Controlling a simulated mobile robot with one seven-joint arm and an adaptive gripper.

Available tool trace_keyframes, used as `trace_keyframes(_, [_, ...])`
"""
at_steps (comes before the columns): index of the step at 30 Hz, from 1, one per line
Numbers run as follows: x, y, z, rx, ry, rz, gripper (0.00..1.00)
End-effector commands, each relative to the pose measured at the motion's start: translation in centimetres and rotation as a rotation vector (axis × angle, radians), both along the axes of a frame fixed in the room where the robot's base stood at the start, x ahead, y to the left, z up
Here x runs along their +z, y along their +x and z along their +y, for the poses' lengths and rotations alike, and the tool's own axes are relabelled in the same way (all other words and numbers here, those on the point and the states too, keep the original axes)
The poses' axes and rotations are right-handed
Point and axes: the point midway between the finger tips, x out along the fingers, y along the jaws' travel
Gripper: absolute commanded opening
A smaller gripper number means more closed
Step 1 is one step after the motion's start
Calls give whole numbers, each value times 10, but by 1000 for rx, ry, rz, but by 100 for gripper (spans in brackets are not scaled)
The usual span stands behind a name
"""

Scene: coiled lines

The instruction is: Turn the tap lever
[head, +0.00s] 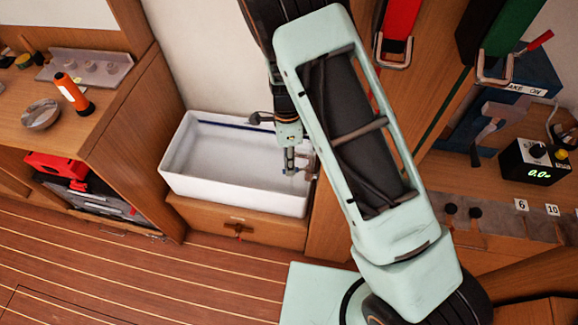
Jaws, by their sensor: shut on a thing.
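The white sink basin (180,152) stands on a wooden cabinet in the middle of the view. A small metal tap lever (307,172) shows at the basin's right end, against the wooden panel. My gripper (290,168) points down over the right end of the basin, at the lever. It is shut on the lever. The fingers are small here, and my arm covers part of the area, so the lever's exact angle and the rest of the tap are hard to make out.
A wooden counter (128,75) on the left holds an orange flashlight (74,93) and a metal bowl (40,114). On the right, a black box with a green display (536,165) stands on a bench. The plank floor (110,270) is clear at front left.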

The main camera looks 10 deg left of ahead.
Motion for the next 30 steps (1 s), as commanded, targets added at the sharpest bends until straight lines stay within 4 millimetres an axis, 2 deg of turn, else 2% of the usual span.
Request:
trace_keyframes(12, [1,18,2,-280,2,-3,0])
trace_keyframes(30, [1,23,2,-364,3,-3,0])
